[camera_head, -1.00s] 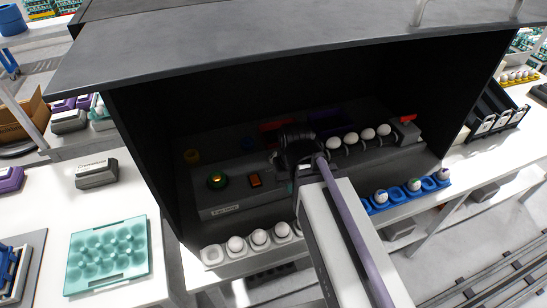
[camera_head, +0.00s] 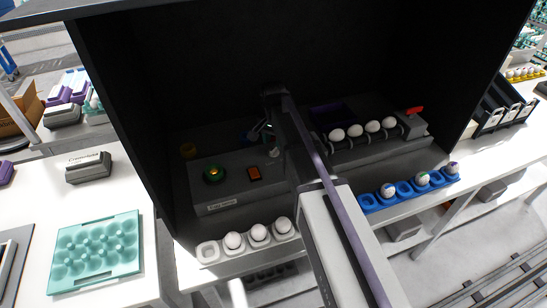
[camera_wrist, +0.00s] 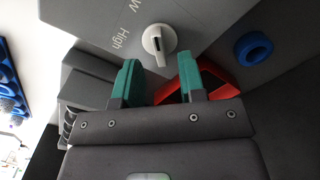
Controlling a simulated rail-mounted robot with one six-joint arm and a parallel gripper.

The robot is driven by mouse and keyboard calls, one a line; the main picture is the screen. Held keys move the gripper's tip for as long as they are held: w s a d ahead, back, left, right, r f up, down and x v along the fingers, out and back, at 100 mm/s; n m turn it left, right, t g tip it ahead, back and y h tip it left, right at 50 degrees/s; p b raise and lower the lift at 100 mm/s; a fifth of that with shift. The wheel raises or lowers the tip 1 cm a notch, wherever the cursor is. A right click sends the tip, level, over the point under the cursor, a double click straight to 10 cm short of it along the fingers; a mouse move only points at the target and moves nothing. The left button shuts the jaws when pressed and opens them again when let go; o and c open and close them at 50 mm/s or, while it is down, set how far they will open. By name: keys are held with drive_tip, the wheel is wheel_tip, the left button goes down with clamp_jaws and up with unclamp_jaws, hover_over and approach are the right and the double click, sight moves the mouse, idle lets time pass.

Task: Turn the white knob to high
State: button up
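The white knob (camera_wrist: 159,42) sits on a grey panel in the wrist view, with "High" printed to its left and a partly cut-off label ending in "W" above that. Its grip bar runs roughly up and down in that view. In the head view the knob (camera_head: 274,152) is small, on the right part of the grey control box (camera_head: 225,180). My gripper (camera_wrist: 158,66) is open, its two green fingers apart on either side below the knob, with nothing between them. I see no contact with the knob. In the head view my gripper (camera_head: 261,131) is small and dark above the box.
White eggs on a roller rack (camera_head: 370,146) stand to the right. A white egg tray (camera_head: 208,252) and a blue one (camera_head: 370,203) line the front. A blue ring (camera_wrist: 253,48) lies beyond the panel.

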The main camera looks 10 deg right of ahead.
sight(274, 147)
wheel_tip(274, 147, down, 3)
drive_tip(key=shift+f+b, duration=0.2)
drive_tip(key=shift+b, duration=0.65)
drive_tip(key=shift+r, duration=0.1)
clamp_jaws()
